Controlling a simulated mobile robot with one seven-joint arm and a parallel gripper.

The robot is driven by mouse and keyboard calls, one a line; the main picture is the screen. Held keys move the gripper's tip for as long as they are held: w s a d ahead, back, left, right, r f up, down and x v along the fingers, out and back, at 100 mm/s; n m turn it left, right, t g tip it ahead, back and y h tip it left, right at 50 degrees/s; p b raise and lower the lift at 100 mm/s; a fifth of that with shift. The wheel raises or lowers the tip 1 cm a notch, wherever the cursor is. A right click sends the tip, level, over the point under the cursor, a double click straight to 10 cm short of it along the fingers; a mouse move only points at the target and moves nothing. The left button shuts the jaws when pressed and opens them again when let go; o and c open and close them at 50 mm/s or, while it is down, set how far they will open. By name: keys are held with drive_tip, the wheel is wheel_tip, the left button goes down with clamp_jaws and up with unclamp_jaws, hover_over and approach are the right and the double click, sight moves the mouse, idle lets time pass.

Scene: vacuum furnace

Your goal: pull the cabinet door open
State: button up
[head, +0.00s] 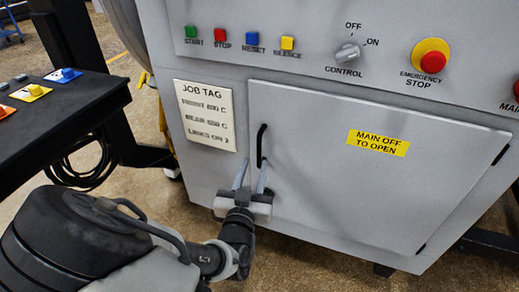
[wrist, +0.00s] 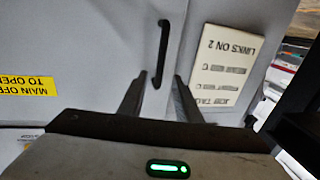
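The cabinet door (head: 330,190) is a grey panel on the front of the furnace cabinet, and it looks closed. Its black upright bar handle (head: 261,145) is near the left edge, with hinges at the right edge. My gripper (head: 252,172) is open just below and in front of the handle. In the wrist view, which is upside down, my gripper's two fingers (wrist: 161,82) stand apart, with the handle (wrist: 163,45) lined up between them. I cannot tell whether a finger touches the handle. A yellow label (head: 378,143) on the door reads "MAIN OFF TO OPEN".
Above the door is a panel with coloured buttons, a control knob (head: 347,53) and an emergency stop (head: 432,61). A job tag (head: 206,114) is left of the door. A dark table (head: 60,105) with coloured pieces stands at the left. The floor before the door shows no objects.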

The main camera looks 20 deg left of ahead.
sight(259, 149)
drive_tip(key=w, duration=0.6)
drive_tip(key=w+a+b, duration=0.1)
drive_tip(key=w, duration=0.2)
drive_tip(key=shift+s, duration=0.1)
clamp_jaws()
